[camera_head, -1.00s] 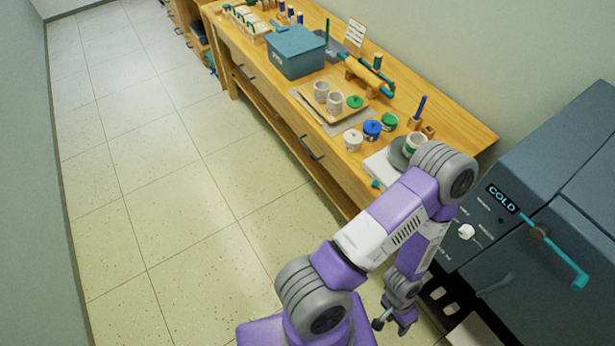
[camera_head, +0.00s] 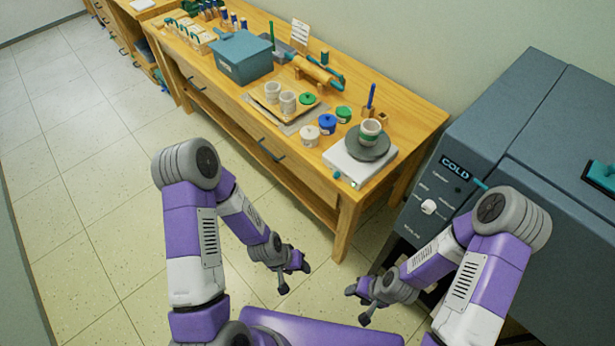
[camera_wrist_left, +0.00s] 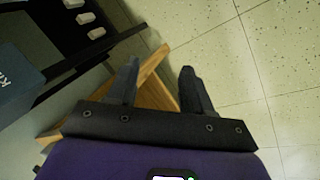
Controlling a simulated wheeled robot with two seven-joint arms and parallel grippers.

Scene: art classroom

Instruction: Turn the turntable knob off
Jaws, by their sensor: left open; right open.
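The turntable (camera_head: 344,164) is a white box with a dark grey disc on top, at the near right corner of the wooden table in the head view. My left gripper (camera_head: 294,277) is open and empty over the floor, below and left of the turntable. It also shows open in the left wrist view (camera_wrist_left: 160,85). My right gripper (camera_head: 357,304) is open and empty, low in front of the kiln.
A grey kiln (camera_head: 490,130) with a "COLD" display and white dial (camera_head: 428,207) stands right of the table (camera_head: 420,112). Lidded jars (camera_head: 327,124), a tray of cups (camera_head: 275,110) and a teal box (camera_head: 243,62) sit on the table. The floor at left is clear.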

